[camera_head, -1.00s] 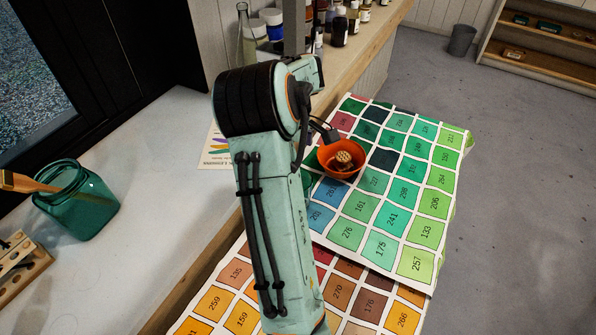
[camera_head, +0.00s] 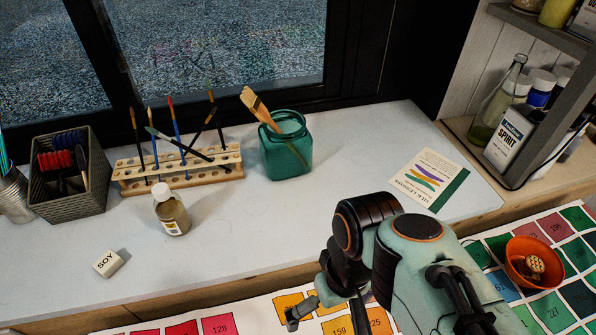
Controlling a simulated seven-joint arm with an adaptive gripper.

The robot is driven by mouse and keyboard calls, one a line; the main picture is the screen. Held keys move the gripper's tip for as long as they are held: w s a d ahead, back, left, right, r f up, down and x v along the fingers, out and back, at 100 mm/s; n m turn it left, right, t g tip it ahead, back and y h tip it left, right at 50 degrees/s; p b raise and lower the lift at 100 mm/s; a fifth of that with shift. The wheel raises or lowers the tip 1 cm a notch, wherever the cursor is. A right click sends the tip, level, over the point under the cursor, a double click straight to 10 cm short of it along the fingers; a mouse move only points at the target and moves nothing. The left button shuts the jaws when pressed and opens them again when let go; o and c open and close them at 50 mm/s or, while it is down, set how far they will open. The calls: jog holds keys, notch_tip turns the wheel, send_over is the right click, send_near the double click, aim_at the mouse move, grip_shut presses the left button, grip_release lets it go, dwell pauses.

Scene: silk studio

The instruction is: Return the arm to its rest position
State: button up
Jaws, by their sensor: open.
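My arm comes in from the lower right in the head view and bends down near the front edge of the white worktop (camera_head: 300,220). My gripper (camera_head: 312,308) is low in the picture, over the numbered colour chart (camera_head: 219,324). Its jaws are open, and I see nothing between them, though the arm and its wrist hide part of the gripper. It appears apart from the objects on the worktop.
A brush rack (camera_head: 180,165), a teal jar (camera_head: 287,150), a grey basket (camera_head: 68,170), a small bottle (camera_head: 171,212) and a block marked SOY (camera_head: 108,263) stand on the worktop. A leaflet (camera_head: 428,178) lies right. An orange bowl (camera_head: 533,262) sits on the chart. The worktop's front middle is clear.

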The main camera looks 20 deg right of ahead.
jog(key=shift+s+a+f, duration=0.2)
jog(key=shift+s+a, duration=0.05)
jog(key=shift+s, duration=0.3)
jog(key=shift+s+a+f, duration=0.15)
jog(key=shift+s+a, duration=0.05)
jog(key=shift+s, duration=0.3)
dwell(0.4)
